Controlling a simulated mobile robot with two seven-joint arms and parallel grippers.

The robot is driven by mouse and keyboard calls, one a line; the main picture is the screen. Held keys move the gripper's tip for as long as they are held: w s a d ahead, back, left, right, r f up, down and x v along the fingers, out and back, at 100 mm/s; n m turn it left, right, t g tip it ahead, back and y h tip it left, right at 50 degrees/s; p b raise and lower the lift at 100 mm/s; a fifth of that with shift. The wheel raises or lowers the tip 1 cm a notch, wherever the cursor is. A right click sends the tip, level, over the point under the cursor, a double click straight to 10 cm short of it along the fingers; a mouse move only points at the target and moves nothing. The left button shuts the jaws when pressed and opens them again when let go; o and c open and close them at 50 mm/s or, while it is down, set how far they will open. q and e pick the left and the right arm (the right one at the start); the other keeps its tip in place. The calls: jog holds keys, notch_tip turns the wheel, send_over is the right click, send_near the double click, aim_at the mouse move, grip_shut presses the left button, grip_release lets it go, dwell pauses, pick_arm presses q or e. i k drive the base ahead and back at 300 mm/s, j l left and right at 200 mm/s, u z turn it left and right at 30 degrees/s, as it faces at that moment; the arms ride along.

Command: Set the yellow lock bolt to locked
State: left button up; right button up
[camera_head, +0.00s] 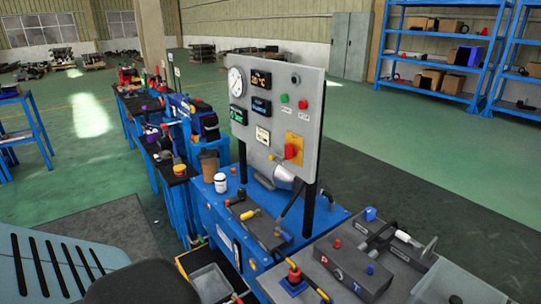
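I cannot tell for sure which part is the yellow lock bolt. A small yellow piece (250,213) lies on a dark block (262,230) on the blue bench (212,205), below the grey control panel (275,110). Another small yellow part (323,295) shows at the bottom edge, beside a red and yellow valve-like fitting (293,272). All are too small to read as locked or unlocked. Neither of my grippers is in view.
The panel stands upright on black posts and has a gauge (236,82) and a red switch on a yellow plate (291,150). A white jar (220,182) and brown cup (208,164) stand left of it. Blue shelving (440,66) is behind right. Green floor is open behind.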

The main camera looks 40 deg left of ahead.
aim_at(270, 158)
jog(key=i+j, duration=0.1)
jog(key=j, duration=0.55)
jog(key=i+j, duration=0.15)
jog(key=j, duration=0.5)
jog(key=i+j+z, duration=0.1)
jog(key=j, duration=0.55)
